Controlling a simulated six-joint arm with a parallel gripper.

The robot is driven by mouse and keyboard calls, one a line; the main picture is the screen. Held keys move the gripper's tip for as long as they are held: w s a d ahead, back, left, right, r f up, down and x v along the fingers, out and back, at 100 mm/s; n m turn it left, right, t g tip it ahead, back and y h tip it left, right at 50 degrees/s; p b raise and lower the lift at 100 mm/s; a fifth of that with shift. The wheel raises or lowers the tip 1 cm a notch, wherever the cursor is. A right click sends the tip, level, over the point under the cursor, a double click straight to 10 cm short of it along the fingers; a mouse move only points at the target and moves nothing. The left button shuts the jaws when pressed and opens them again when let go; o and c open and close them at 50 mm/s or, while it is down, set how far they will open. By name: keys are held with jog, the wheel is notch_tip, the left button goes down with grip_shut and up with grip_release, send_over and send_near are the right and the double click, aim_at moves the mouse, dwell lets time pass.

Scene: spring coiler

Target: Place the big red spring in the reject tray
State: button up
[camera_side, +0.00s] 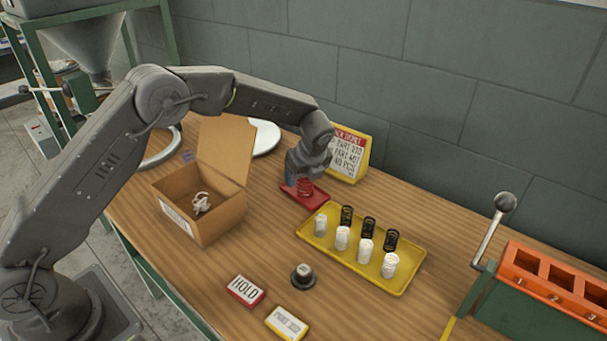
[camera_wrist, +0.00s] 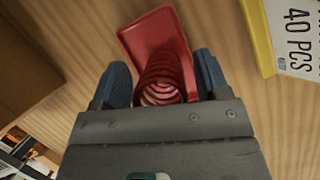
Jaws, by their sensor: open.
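The big red spring (camera_side: 305,186) stands on a small red tray (camera_side: 317,197) near the back of the bench. The wrist view shows the spring (camera_wrist: 160,76) from above, coils upright, with the bare part of the red tray (camera_wrist: 150,35) beyond it. My gripper (camera_side: 303,181) is low over the tray and open. In the wrist view its blue fingers (camera_wrist: 162,80) are on either side of the spring, with a small gap visible at the left. Whether the right finger touches is unclear. No tray label reading reject is legible.
An open cardboard box (camera_side: 208,225) with a white coil inside stands left of the red tray. A yellow tray (camera_side: 409,282) holds several black and white springs. A yellow-edged sign (camera_side: 347,154) stands close behind my gripper. An orange slotted rack (camera_side: 560,282) is at right.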

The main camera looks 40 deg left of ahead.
jog(key=v, duration=1.2)
jog(key=s+a+r+n+h, duration=0.1)
jog(key=s+a+r+n, duration=0.1)
jog(key=s+r+n, duration=0.45)
jog(key=s+a+r+n+t+h, duration=0.15)
jog(key=s+r+n, duration=0.4)
jog(key=s, duration=0.55)
jog(key=s+f+n+t+h, duration=0.1)
jog(key=s+f+n+t, duration=0.1)
jog(key=s+n, duration=0.8)
jog(key=s+a+f, duration=0.1)
jog(key=s, duration=0.6)
jog(key=shift+n, duration=0.3)
